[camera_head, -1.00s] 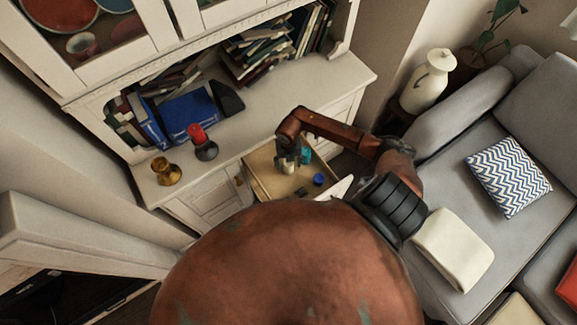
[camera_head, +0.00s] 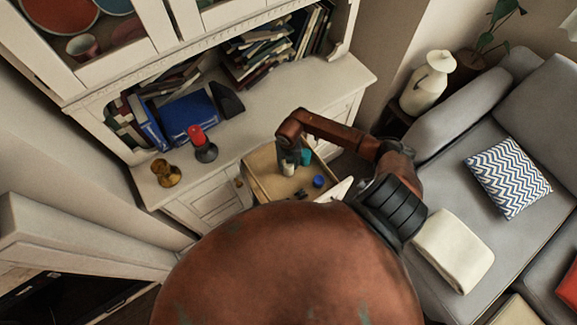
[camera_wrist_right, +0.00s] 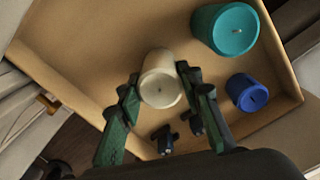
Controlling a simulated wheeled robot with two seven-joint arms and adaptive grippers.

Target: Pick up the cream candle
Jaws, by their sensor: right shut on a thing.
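The cream candle (camera_wrist_right: 160,80) stands in the open wooden drawer (camera_wrist_right: 90,55), between the fingers of my right gripper (camera_wrist_right: 160,95) in the right wrist view. The fingers are shut on its sides. In the head view the right gripper (camera_head: 289,162) reaches down into the drawer (camera_head: 262,177), and the cream candle (camera_head: 288,170) shows small at its tips. I cannot tell whether the candle touches the drawer floor. My left gripper is not in view.
A teal candle (camera_wrist_right: 225,30) and a smaller blue candle (camera_wrist_right: 246,92) share the drawer, right of the cream one. A small dark object (camera_wrist_right: 164,138) lies near the fingers. A red candle (camera_head: 197,135) and a brass holder (camera_head: 166,172) stand on the cabinet top.

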